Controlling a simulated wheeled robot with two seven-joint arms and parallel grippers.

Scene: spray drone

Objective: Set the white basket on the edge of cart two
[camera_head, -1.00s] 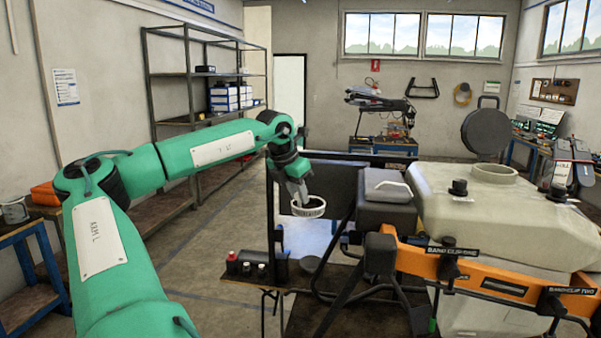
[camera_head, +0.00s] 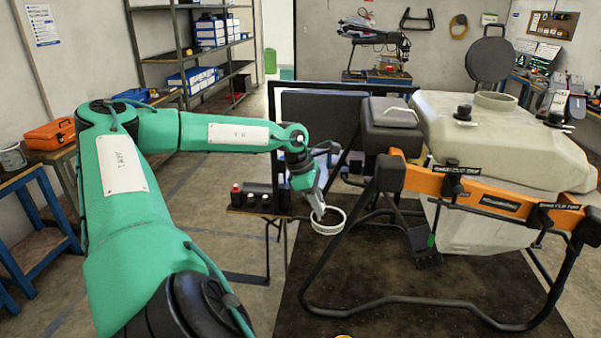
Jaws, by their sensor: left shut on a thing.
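The white basket (camera_head: 328,222) is a small round open ring shape near the middle of the head view. My left gripper (camera_head: 318,213) points down and is shut on the basket's rim, holding it beside the drone's black frame. My right gripper does not show.
The spray drone, with its pale tank (camera_head: 500,135), orange bar (camera_head: 490,192) and black legs, fills the right side on a dark mat (camera_head: 400,290). Floor between is clear.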

